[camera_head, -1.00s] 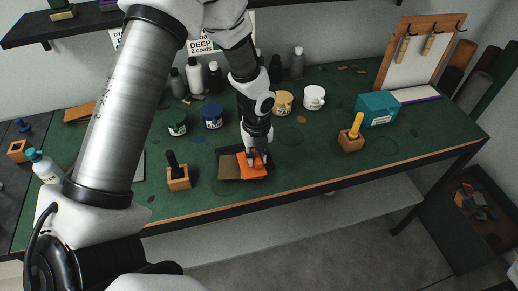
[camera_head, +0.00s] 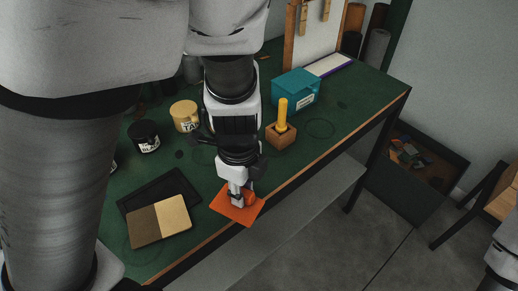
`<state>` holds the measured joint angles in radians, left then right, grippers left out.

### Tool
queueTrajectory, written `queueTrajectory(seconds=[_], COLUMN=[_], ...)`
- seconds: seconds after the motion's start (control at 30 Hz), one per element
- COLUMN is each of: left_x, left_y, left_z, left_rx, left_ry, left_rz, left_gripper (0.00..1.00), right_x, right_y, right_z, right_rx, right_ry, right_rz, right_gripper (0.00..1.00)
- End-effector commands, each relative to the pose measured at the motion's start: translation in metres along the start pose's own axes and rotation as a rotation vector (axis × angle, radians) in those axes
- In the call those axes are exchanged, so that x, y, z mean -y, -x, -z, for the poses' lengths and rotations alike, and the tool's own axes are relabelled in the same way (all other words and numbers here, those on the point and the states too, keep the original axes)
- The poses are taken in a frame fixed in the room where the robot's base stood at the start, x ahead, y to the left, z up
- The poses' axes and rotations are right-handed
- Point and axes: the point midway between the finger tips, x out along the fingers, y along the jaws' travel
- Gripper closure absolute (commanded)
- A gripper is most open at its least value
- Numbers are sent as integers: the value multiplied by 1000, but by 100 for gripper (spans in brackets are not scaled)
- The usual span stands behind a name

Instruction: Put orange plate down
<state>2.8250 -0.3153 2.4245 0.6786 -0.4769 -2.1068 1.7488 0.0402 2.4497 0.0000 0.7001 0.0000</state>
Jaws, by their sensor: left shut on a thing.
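The orange plate (camera_head: 226,209) is a flat square in my left gripper (camera_head: 239,197), which is shut on its upper side. The plate is apart from the tray and overlaps the table's front edge in the picture; its exact height over the table is hard to judge. To its left is a dark tray (camera_head: 140,197) on the green table, with a two-tone plate, or two plates side by side, brown (camera_head: 146,228) and tan (camera_head: 173,215), at its front. My right gripper is not seen.
A wooden block with a yellow handle (camera_head: 281,132) and a teal box (camera_head: 297,90) stand behind to the right. A black jar (camera_head: 144,137) and a yellow jar (camera_head: 185,115) stand behind the tray. The green table (camera_head: 333,137) is clear along its right front.

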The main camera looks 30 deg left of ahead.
Motion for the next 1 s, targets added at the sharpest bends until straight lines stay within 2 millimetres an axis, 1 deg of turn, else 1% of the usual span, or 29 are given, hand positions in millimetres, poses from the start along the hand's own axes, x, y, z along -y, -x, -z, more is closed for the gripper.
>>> queueTrajectory(seconds=[0.07, 0.17, 0.27, 0.37, 0.53, 0.63, 0.7, 0.77, 0.9, 1.0], left_x=[5, 22, 42, 60, 101, 120, 126, 128, 127, 127], left_y=[4, 8, 5, -1, -9, -11, -14, -19, -42, -50], left_z=[-2, -14, -28, -41, -72, -86, -91, -93, -93, -92], left_rx=[-4, -13, -11, -11, -10, -6, -4, -3, -3, -3], left_ry=[16, 21, 19, 19, 22, 20, 19, 19, 16, 18], left_rz=[-5, -6, -5, -2, 1, 1, 1, -2, -4, -1], left_gripper=[100, 100, 100, 100, 100, 100, 100, 100, 100, 100], right_x=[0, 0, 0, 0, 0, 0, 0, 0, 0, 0], right_y=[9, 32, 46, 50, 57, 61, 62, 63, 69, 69], right_z=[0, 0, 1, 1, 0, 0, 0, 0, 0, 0], right_rx=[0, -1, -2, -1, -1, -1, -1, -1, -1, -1], right_ry=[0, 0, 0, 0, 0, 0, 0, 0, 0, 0], right_rz=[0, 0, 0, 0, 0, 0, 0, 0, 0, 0], right_gripper=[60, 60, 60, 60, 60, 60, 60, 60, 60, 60])
